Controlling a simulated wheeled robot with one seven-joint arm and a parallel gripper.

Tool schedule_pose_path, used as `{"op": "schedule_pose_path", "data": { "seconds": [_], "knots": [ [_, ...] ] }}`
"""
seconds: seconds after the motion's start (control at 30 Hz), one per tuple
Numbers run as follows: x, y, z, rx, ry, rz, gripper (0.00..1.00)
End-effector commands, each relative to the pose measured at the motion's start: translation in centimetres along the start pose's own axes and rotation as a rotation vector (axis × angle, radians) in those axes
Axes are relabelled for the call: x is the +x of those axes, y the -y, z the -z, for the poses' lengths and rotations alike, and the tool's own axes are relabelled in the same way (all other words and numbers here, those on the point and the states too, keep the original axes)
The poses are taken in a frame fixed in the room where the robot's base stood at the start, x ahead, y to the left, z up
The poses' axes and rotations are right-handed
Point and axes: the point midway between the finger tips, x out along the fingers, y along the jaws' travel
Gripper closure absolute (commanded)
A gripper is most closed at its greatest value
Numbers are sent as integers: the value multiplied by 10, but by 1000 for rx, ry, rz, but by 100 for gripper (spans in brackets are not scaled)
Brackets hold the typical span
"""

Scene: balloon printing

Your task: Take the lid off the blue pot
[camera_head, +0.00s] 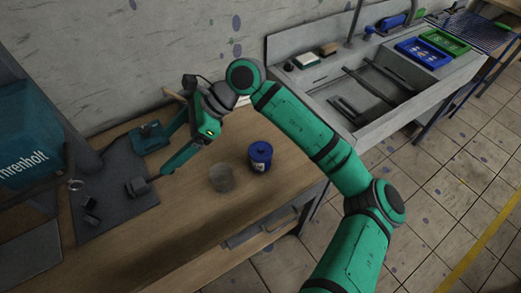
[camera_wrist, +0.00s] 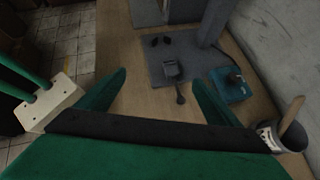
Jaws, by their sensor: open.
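The blue pot (camera_head: 260,160) stands upright on the wooden table, right of the table's middle. Its blue lid (camera_head: 260,148) is on top, with a small knob. The pot does not show in the wrist view. My gripper (camera_head: 168,155) is above the table, to the left of the pot and apart from it. In the wrist view my gripper (camera_wrist: 160,76) has its two green fingers wide apart, with nothing between them. It faces the grey mat at the left end of the table.
A clear grey cup (camera_head: 221,178) stands just left of the pot. A grey mat (camera_head: 120,215) carries small dark parts, near a blue device (camera_head: 150,137). A container with a wooden stick (camera_wrist: 290,135) is by the wall. A sink (camera_head: 375,90) adjoins the table at right.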

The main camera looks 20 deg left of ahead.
Motion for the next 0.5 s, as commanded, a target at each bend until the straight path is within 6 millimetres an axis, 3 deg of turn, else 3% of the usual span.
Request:
{"op": "schedule_pose_path", "data": {
  "seconds": [0.17,0.3,0.5],
  "knots": [
    [-42,21,60,-18,-325,53,14],
    [-88,32,103,-12,-564,83,14],
    [-149,37,140,12,-809,106,14]
  ]
}}
